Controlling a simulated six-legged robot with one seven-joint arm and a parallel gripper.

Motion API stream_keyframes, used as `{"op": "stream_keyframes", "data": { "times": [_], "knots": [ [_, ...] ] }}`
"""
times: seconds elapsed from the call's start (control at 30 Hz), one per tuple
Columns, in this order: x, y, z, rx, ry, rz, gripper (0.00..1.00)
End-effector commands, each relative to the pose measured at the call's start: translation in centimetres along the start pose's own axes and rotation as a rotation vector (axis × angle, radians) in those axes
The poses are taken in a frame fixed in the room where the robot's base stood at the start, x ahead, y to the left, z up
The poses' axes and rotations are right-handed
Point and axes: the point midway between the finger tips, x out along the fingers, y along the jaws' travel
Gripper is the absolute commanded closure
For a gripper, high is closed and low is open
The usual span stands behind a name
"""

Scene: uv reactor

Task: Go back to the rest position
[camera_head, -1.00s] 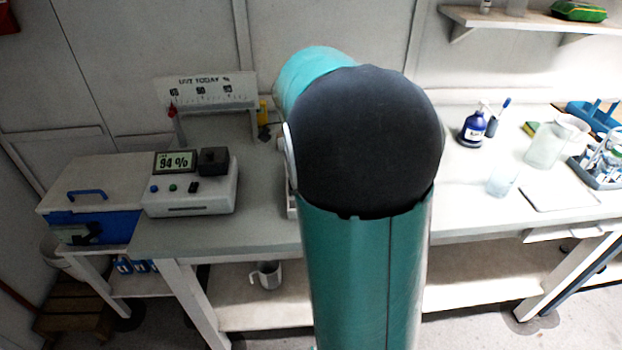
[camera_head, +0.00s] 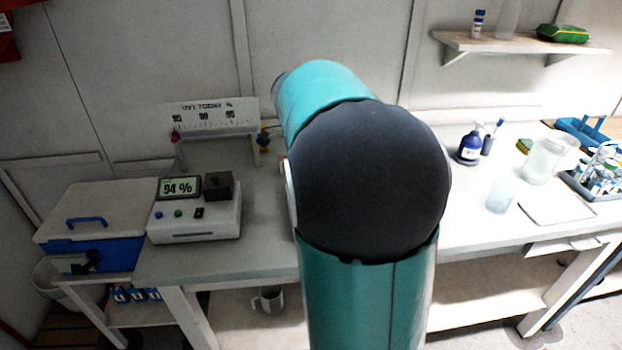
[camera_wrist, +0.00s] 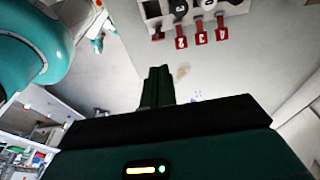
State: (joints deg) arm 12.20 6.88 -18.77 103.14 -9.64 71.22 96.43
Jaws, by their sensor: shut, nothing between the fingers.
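My gripper (camera_wrist: 158,86) shows in the wrist view. Its two dark green fingers are together, with nothing between them. They point at a pale wall or floor surface and touch nothing that I can see. In the head view the gripper is hidden behind my own teal arm with its dark round joint, which fills the middle of the picture.
A bench (camera_head: 215,262) runs across the head view. Red tags (camera_wrist: 201,38) hang on a rack in the wrist view.

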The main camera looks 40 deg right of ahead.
Motion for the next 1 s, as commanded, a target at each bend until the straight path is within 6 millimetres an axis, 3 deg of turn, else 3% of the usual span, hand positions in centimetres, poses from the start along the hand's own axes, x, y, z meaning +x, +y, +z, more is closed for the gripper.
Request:
{"op": "stream_keyframes", "data": {
  "times": [0.37,0.53,0.8,1.0],
  "knots": [
    [0.0,0.1,0.0,-0.006,-0.002,-0.002,1.00],
    [-1.2,1.9,1.8,-0.170,-0.040,-0.048,1.00],
    [-4.7,9.8,8.0,-0.852,-0.110,-0.271,1.00],
    [-5.8,16.7,11.6,-1.379,-0.060,-0.473,1.00]
  ]
}}
